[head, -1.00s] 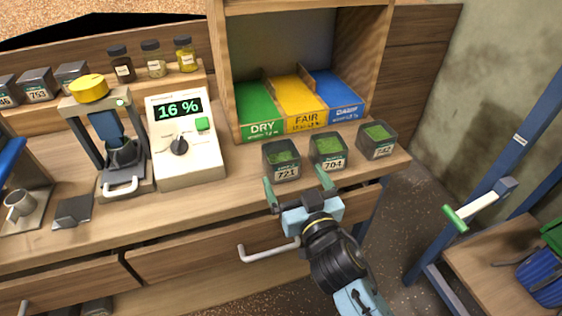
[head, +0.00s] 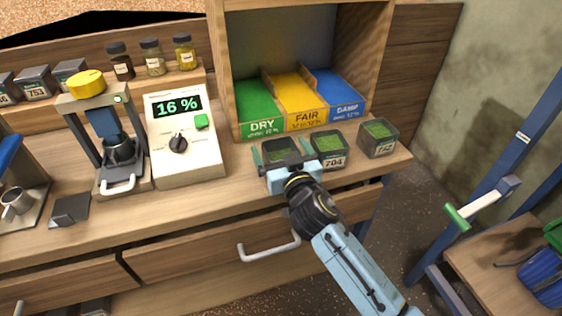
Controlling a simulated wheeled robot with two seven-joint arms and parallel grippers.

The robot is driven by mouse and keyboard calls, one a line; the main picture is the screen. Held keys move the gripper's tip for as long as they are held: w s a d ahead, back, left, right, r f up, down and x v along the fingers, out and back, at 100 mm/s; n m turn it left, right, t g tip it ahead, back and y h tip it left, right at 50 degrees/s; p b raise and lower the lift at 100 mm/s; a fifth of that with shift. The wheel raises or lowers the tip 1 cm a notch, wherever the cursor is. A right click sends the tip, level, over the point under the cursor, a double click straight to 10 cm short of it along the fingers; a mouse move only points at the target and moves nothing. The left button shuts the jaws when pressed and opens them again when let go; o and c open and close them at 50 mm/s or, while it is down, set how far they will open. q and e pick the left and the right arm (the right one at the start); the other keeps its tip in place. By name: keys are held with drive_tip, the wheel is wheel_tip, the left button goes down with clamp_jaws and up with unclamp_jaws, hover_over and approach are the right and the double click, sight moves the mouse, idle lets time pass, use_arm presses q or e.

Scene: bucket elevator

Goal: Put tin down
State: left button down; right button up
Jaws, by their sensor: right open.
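Tin 721 (head: 281,147), a dark open tin of green grain, stands on the bench in front of the green DRY bay (head: 259,108). My right gripper (head: 284,154) is open, with one finger on each side of this tin. The gripper body hides the tin's front and label; I cannot tell whether the fingers touch it. Tin 704 (head: 329,147) stands just right of the right finger, and tin 742 (head: 378,138) stands further right near the bench end. My left gripper is not in view.
The meter (head: 184,136) reads 16 % left of the tins. A yellow-topped press (head: 87,82) stands beyond it. The yellow FAIR bay (head: 302,100) and blue DAMP bay (head: 338,92) are behind. A drawer handle (head: 269,250) juts out below the bench edge.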

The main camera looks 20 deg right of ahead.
drive_tip(key=shift+c, duration=0.4)
drive_tip(key=c, duration=1.2)
drive_tip(key=shift+r, duration=0.2)
